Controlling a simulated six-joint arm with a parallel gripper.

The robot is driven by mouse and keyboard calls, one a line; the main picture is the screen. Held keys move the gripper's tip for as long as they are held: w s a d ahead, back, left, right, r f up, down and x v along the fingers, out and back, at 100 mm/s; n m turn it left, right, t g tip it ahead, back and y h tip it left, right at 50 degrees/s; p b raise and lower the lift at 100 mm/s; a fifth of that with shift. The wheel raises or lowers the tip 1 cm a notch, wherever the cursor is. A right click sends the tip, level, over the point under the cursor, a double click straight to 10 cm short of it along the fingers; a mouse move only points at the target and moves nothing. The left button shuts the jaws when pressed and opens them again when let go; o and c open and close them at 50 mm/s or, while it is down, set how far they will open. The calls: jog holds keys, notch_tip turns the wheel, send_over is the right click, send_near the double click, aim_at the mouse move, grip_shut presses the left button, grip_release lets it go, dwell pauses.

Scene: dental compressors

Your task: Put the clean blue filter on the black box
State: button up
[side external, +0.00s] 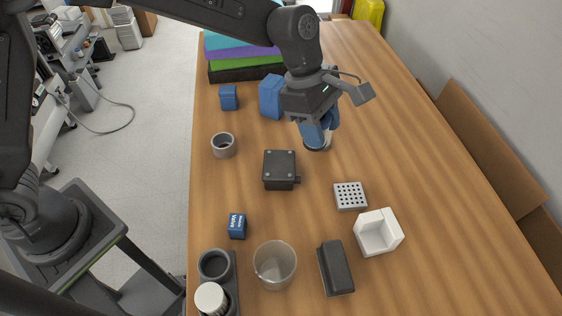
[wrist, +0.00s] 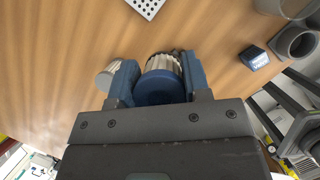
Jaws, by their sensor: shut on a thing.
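My gripper (side external: 318,132) is low over the table, behind and to the right of the black box in the side view. In the wrist view its blue fingers (wrist: 158,80) are shut on a pleated pale filter with a blue end cap (wrist: 160,90). In the side view the fingers mostly hide this filter, and I cannot tell whether it touches the table. The black box (side external: 279,169), square with corner screws, lies flat with a bare top. It does not show in the wrist view. A whitish cylinder (wrist: 107,76) is beside the left finger in the wrist view.
A grey ring (side external: 223,146), blue boxes (side external: 228,98) (side external: 270,96) and stacked coloured cases (side external: 240,55) lie around. A perforated plate (side external: 350,196), white block (side external: 379,232), glass cup (side external: 274,265), dark bar (side external: 336,268) and small blue box (side external: 237,226) are nearer the camera.

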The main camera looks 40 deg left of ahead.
jog(key=s+a+r, duration=0.2)
jog(key=a, duration=1.6)
send_near(290, 169)
jog(key=shift+s+d+f, duration=0.1)
jog(key=shift+d+f, duration=0.05)
jog(key=shift+d, duration=0.6)
jog(key=shift+f, duration=2)
jog(key=shift+f, duration=0.15)
jog(key=o, duration=0.9)
